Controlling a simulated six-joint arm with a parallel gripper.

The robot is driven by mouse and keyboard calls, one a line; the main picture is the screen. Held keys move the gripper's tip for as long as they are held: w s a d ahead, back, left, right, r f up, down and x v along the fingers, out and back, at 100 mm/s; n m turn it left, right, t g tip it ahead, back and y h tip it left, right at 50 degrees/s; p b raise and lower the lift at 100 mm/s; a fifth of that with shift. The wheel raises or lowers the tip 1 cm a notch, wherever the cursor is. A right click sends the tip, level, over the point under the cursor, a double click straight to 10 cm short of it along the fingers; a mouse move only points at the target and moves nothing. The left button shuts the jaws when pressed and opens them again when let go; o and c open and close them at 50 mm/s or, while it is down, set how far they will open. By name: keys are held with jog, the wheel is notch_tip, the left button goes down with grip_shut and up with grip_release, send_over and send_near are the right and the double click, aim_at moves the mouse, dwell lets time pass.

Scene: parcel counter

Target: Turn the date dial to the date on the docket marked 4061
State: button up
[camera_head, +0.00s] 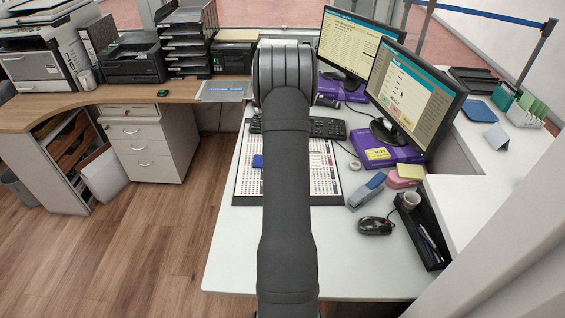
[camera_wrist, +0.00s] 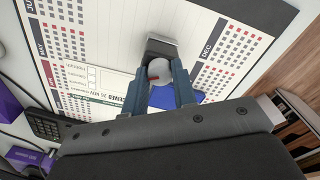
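In the wrist view, a round white dial (camera_wrist: 160,71) with a red mark sits on a dark grey block (camera_wrist: 161,48). The two blue-grey fingers of my gripper (camera_wrist: 161,82) stand on either side of the dial, and it fills the gap between their tips. A blue flat thing (camera_wrist: 186,98) lies beside the right finger. A yellow label (camera_head: 378,153) with small dark writing is on a purple box in the head view; I cannot read its number. In the head view my arm hides the gripper and the dial.
A printed calendar sheet (camera_head: 245,186) lies under my gripper. A keyboard (camera_head: 328,128) is behind it. To the right are a blue stapler (camera_head: 366,190), a mouse (camera_head: 375,226), a black tray (camera_head: 421,235) and a monitor (camera_head: 414,95). The front of the white desk is clear.

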jog(key=shift+c, duration=1.1)
jog(key=m, duration=1.2)
jog(key=o, duration=0.7)
jog(key=shift+r, duration=0.1)
